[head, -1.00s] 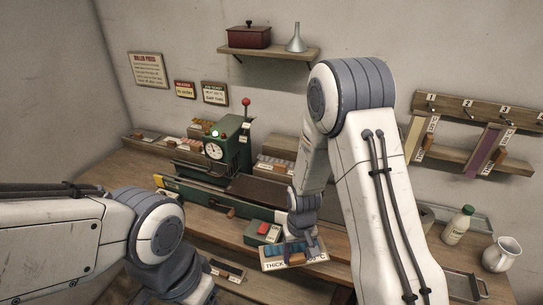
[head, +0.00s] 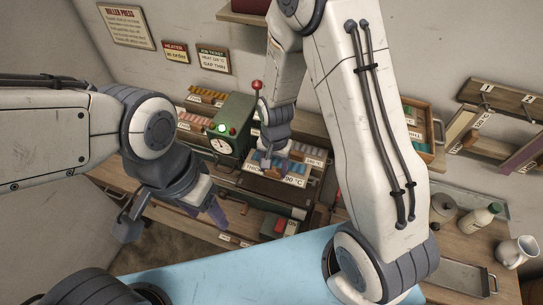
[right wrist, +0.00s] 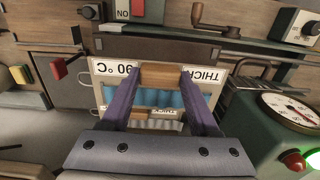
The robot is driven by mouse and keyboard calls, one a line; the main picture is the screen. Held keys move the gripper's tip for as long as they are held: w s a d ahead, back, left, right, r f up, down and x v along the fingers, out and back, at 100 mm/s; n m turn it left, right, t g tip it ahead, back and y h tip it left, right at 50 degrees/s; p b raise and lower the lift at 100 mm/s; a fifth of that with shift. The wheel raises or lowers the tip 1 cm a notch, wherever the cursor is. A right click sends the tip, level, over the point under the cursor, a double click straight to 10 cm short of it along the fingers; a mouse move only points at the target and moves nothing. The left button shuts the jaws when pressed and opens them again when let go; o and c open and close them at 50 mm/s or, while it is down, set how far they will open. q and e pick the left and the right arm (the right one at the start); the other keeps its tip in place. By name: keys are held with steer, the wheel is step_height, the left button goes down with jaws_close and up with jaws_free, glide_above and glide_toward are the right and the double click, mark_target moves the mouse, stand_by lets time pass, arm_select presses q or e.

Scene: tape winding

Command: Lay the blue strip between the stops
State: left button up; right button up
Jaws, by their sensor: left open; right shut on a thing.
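A blue ribbed strip (right wrist: 150,97) lies in a pale tray (right wrist: 103,70) labelled "THICK" and "90 °C". My right gripper (right wrist: 161,82) is shut on the tray's wooden grip block (right wrist: 162,74), one purple finger on each side. In the head view my right gripper (head: 267,161) and the tray are over the dark bed of the green press (head: 232,128); I cannot tell whether the tray touches it. The blue strip also shows there (head: 297,171), partly covered. My left gripper (head: 170,220) is open and empty, in front of the press at the left. I cannot make out the stops.
The press has a round gauge (head: 220,145), a lit green lamp (head: 221,128) and a red-knobbed lever (head: 257,86). Coloured strip trays (head: 208,96) stand behind it. A bottle (head: 486,215) and a white jug (head: 516,250) stand at the right.

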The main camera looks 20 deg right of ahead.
step_height(320, 180, down, 6)
steer(key=b, duration=0.5)
steer(key=shift+d+f, duration=0.15)
steer(key=shift+f+b, duration=0.55)
steer(key=shift+b, duration=0.05)
steer(key=shift+s+f, duration=0.1)
steer(key=shift+f, duration=0.05)
steer(key=shift+f+b, duration=0.3)
steer(key=o, duration=1.5)
step_height(320, 180, up, 10)
steer(key=shift+s+r+b, duration=0.1)
steer(key=shift+r+b, duration=0.15)
steer(key=shift+b, duration=0.55)
